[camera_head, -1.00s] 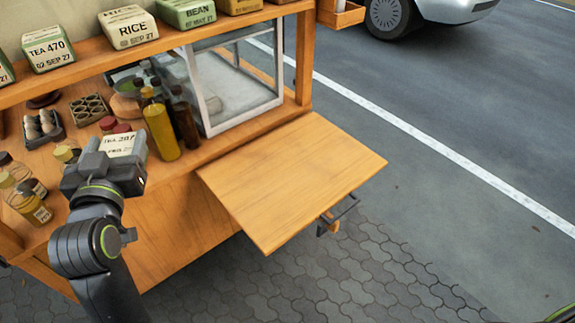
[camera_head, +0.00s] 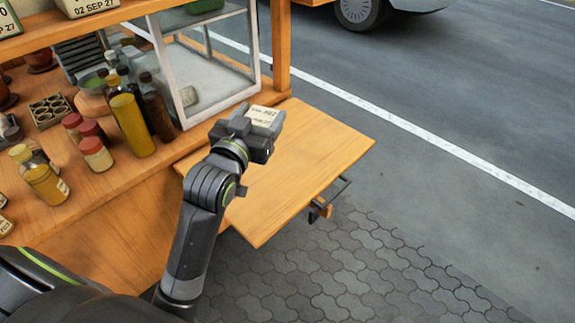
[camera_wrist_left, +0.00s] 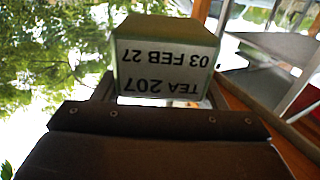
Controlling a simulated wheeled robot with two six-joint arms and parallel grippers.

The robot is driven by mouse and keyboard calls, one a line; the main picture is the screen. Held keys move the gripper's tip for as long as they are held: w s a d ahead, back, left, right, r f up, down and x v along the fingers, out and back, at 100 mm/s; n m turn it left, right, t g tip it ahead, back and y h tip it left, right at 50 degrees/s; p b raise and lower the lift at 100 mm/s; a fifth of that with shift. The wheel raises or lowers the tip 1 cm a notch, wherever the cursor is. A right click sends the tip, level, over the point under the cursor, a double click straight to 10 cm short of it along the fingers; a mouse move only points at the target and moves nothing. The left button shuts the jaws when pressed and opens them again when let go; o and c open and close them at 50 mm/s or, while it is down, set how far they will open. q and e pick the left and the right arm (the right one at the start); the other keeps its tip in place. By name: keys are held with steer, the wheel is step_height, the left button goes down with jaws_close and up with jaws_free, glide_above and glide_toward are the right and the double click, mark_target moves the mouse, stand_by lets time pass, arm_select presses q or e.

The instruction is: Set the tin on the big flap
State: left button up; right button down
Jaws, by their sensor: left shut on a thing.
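My left gripper (camera_head: 250,133) is shut on a tin (camera_head: 264,116) with a white label. In the head view the tin appears over the back left part of the big flap (camera_head: 305,165), a flat wooden board sticking out from the cart. I cannot tell whether the tin touches the flap. In the left wrist view the tin (camera_wrist_left: 165,62) stands between the fingers, and its label reads TEA 207, 03 FEB 27, upside down. My right gripper is not in view.
A glass case (camera_head: 205,65) stands on the counter just behind the flap. Several bottles and jars, among them a yellow bottle (camera_head: 132,125), stand left of it. A cart post (camera_head: 281,45) rises near the flap's back edge. Most of the flap is bare.

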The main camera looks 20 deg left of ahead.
arm_select(q)
steer(key=a+f+b, duration=0.2)
steer(key=f+b, duration=0.1)
steer(key=f, duration=0.4)
steer(key=a+f+b, duration=0.3)
steer(key=f+b, duration=0.1)
steer(key=f, duration=0.4)
steer(key=a+f+b, duration=0.2)
steer(key=f+b, duration=0.2)
steer(key=f, duration=0.3)
steer(key=shift+w+a+f, duration=0.2)
steer(key=shift+w+f, duration=0.15)
steer(key=shift+f, duration=0.3)
steer(key=shift+f, duration=0.1)
steer(key=o, duration=1.1)
